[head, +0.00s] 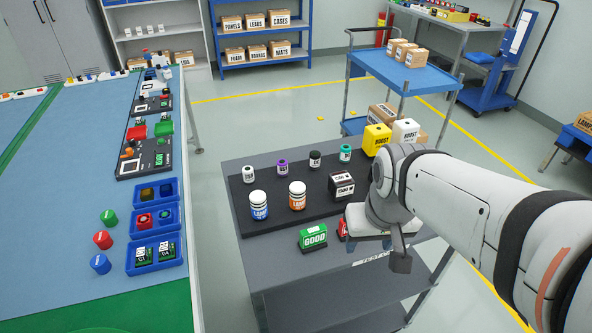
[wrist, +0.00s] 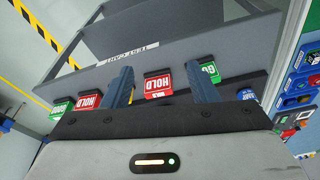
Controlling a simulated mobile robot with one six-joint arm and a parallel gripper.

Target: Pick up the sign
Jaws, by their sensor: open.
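Small upright signs stand along the near edge of a grey cart. In the wrist view there is a red HOLD sign (wrist: 158,84), another red HOLD sign (wrist: 87,102), a green GOOD sign (wrist: 209,72) and a green sign (wrist: 61,108) at far left. My gripper (wrist: 158,68) is open and empty. One red HOLD sign appears between its two fingers in the picture; I cannot tell the depth. In the head view the green GOOD sign (head: 313,238) is clear, and a red sign (head: 342,229) is partly hidden by my gripper.
The cart (head: 262,262) carries a dark mat with a blue-labelled jar (head: 259,206), an orange-labelled jar (head: 297,196), a dark box (head: 341,186) and several small bottles behind. A yellow box (head: 376,140) and a white box (head: 405,131) stand near my arm. A workbench (head: 75,200) is left.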

